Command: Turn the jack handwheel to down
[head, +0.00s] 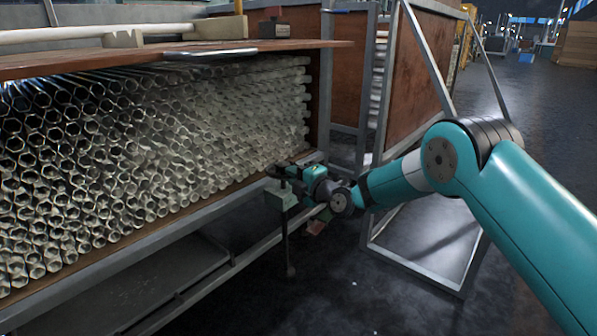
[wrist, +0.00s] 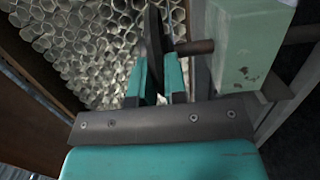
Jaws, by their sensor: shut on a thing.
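The jack (head: 281,196) is a worn green block on a thin dark post at the right end of the rack. It also shows at the upper right of the wrist view (wrist: 245,42). The handwheel (wrist: 154,35) shows edge-on there as a thin dark rim, with a brown shaft (wrist: 194,47) running to the green block. My gripper (wrist: 157,80) has its two teal fingers shut on the rim, one on each side. In the head view my gripper (head: 292,172) is at the jack, and the handwheel is hard to make out. The wheel's turned position cannot be told.
A rack filled with glass tubes (head: 150,150) stands close behind and left of the jack. A wooden board (head: 110,62) lies over the tubes. A grey metal frame with brown panels (head: 415,75) stands right of the rack. Open floor (head: 520,120) lies at the right.

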